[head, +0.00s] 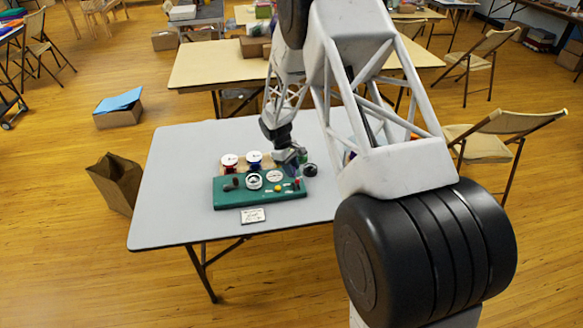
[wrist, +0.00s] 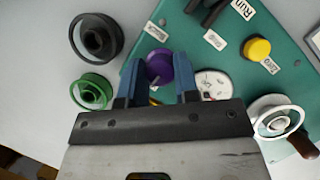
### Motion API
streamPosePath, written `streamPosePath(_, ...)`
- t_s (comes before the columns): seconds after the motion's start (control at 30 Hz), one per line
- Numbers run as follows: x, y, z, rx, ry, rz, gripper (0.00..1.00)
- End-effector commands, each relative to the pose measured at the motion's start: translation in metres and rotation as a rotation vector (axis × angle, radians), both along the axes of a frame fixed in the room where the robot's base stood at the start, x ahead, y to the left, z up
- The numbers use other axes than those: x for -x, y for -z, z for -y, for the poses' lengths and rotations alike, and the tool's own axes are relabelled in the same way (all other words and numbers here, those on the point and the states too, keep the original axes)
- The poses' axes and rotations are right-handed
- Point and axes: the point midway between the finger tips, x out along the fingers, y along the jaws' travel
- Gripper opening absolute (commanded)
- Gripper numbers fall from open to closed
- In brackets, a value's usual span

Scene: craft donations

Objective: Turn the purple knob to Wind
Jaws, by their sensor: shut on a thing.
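The purple knob (wrist: 160,66) sits near the edge of the green panel (wrist: 218,45) in the wrist view. My gripper (wrist: 162,74) has a blue finger on each side of the knob and is shut on it. A small white label (wrist: 155,30) stands just beyond the knob, but I cannot read it surely. The knob's pointer is too unclear to read. In the head view the green panel (head: 230,197) lies on the grey table, with my gripper (head: 292,158) at its far right corner. The knob is hidden there.
A yellow button (wrist: 257,49), a white dial (wrist: 213,86) and a clear-rimmed part (wrist: 277,120) are near the knob. A black spool (wrist: 96,38) and a green spool (wrist: 91,92) lie beside the panel. A white card (head: 253,216) lies in front. The table's left side is clear.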

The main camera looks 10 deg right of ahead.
Motion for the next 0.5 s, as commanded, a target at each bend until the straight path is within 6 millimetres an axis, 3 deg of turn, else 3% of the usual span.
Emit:
streamPosePath(0.47,-0.001,-0.0012,-0.0001,0.0,-0.021,0.003,0.05)
streamPosePath(0.5,-0.001,-0.0012,-0.0001,0.0,-0.021,0.003,0.32)
